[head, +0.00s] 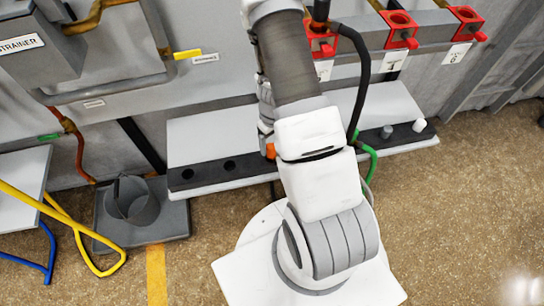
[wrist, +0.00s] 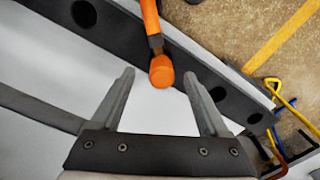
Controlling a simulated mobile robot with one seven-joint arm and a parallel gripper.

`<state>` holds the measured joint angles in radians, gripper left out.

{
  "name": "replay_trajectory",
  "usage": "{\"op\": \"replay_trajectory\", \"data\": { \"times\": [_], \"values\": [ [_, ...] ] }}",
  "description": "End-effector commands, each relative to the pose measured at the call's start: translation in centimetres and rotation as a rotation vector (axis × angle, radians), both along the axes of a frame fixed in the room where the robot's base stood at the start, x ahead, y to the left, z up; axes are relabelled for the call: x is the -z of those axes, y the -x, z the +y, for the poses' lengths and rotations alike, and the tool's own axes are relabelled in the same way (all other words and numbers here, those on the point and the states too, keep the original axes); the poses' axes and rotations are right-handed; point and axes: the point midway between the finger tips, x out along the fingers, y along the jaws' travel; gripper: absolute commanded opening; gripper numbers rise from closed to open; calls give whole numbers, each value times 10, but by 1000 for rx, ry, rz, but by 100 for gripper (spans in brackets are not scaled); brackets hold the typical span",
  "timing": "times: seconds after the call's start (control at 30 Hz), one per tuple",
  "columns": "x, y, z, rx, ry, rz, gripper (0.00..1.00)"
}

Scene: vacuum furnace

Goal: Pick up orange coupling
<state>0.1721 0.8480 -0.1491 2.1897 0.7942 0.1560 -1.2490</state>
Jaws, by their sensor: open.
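The orange coupling (wrist: 162,70) shows in the wrist view as a rounded orange end with a grey band and more orange behind it, running out of the top edge. In the head view a small orange patch of the coupling (head: 270,151) shows beside my arm, which hides my gripper and most of the coupling.
The dark holed rail (head: 207,172) fronts a pale shelf (head: 212,132); grey and white pegs (head: 419,125) stand at its right end. Red valve blocks (head: 401,30) line the top right.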

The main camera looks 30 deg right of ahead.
Motion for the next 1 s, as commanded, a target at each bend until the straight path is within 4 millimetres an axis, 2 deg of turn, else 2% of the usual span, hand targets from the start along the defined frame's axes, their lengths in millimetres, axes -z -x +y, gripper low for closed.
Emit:
{"op": "replay_trajectory", "data": {
  "times": [0.3, 0.4, 0.7, 1.0],
  "values": [
    [42, -3, 4, 1, -2, 1, 78],
    [51, -3, 3, 2, 0, 0, 78],
    [52, -4, 3, 0, 0, -1, 76],
    [52, -4, 3, 0, 0, 0, 22]
  ]
}}
